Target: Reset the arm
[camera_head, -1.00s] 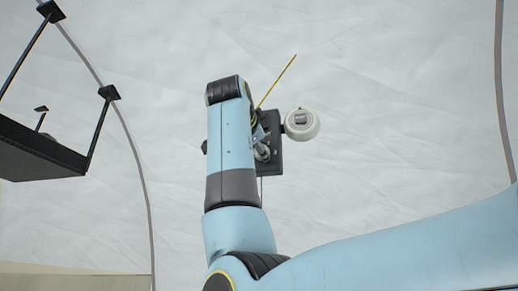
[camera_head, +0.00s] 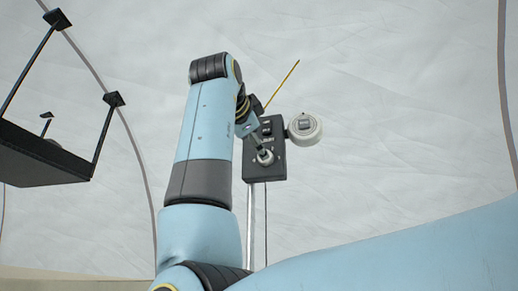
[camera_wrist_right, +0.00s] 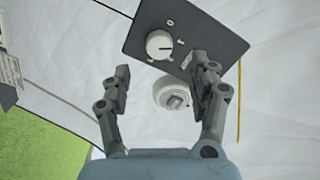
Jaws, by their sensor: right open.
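My right arm (camera_head: 205,130) rises in front of the tent wall in the head view. My right gripper (camera_wrist_right: 163,69) is open and empty in the wrist view, its two fingers spread apart. A dark control panel (camera_wrist_right: 205,40) with a round white knob (camera_wrist_right: 159,45) lies beyond the fingertips. A round white fixture (camera_wrist_right: 172,93) shows between the fingers, with no visible contact. In the head view, the panel (camera_head: 279,168) and fixture (camera_head: 304,127) are just right of my arm, which hides much of the gripper. My left gripper is not in view.
A dark hanging shelf (camera_head: 40,158) on rods is at the left of the head view. A thin yellow stick (camera_head: 283,82) rises above the panel. The pale tent wall (camera_head: 400,120) fills the background, clear of objects right of the fixture.

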